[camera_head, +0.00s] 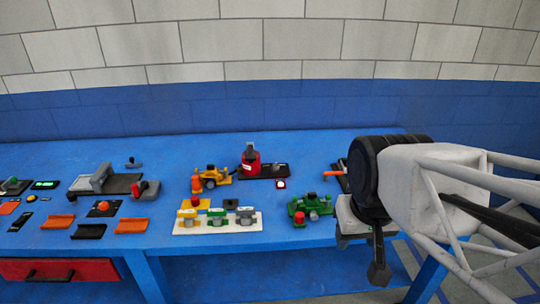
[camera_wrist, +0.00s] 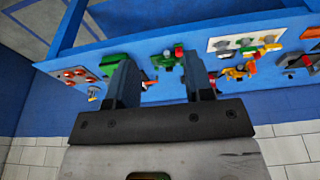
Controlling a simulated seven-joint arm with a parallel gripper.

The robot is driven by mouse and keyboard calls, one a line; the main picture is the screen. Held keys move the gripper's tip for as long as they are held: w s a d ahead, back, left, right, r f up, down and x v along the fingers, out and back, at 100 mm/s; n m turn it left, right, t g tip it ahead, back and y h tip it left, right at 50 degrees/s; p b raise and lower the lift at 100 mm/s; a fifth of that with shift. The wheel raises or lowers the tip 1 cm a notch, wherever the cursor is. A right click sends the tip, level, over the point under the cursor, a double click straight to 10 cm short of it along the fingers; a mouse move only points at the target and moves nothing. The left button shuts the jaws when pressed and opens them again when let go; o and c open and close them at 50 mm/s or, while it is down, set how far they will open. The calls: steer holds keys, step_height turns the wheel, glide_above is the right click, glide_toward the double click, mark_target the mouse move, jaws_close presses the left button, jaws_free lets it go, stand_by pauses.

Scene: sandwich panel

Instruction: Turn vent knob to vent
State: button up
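No label can be read, so I cannot tell for certain which part is the vent knob. A green fixture with a red knob (camera_head: 310,207) stands near the front edge of the blue table, left of my arm. The green fixture also shows in the wrist view (camera_wrist: 166,60), beyond the gap between my fingers. A grey panel with several red knobs (camera_wrist: 76,76) is at the left of the wrist view. My gripper (camera_wrist: 161,84) is open and empty, its two fingers wide apart and apart from the fixtures. In the head view its finger (camera_head: 378,268) hangs beside the table's front edge.
A white panel with yellow, green and grey valves (camera_head: 218,224) lies left of the green fixture. Behind are a yellow fixture (camera_head: 212,177) and a red one on a black plate (camera_head: 251,163). More small parts fill the table's left. My arm hides the table's right end.

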steer(key=shift+o, duration=0.9)
steer(key=w+a+r, duration=0.1)
steer(key=w+r, duration=0.2)
steer(key=w, duration=1.4)
steer(key=shift+m+g, duration=0.3)
steer(key=shift+m, duration=0.1)
steer(key=m+g, duration=0.2)
steer(key=m, duration=0.1)
glide_above(276, 163)
steer(key=shift+y, duration=0.4)
steer(key=f, duration=2.5)
steer(key=shift+s+d, duration=0.2)
steer(key=shift+s, duration=0.15)
steer(key=shift+w+f, duration=0.2)
steer(key=shift+f, duration=0.1)
steer(key=shift+f, duration=0.1)
steer(key=shift+a+f, duration=0.15)
steer(key=shift+f, duration=1.75)
steer(key=shift+a+f, duration=0.15)
steer(key=shift+f, duration=1.75)
steer(key=shift+w, duration=0.1)
steer(key=c, duration=0.9)
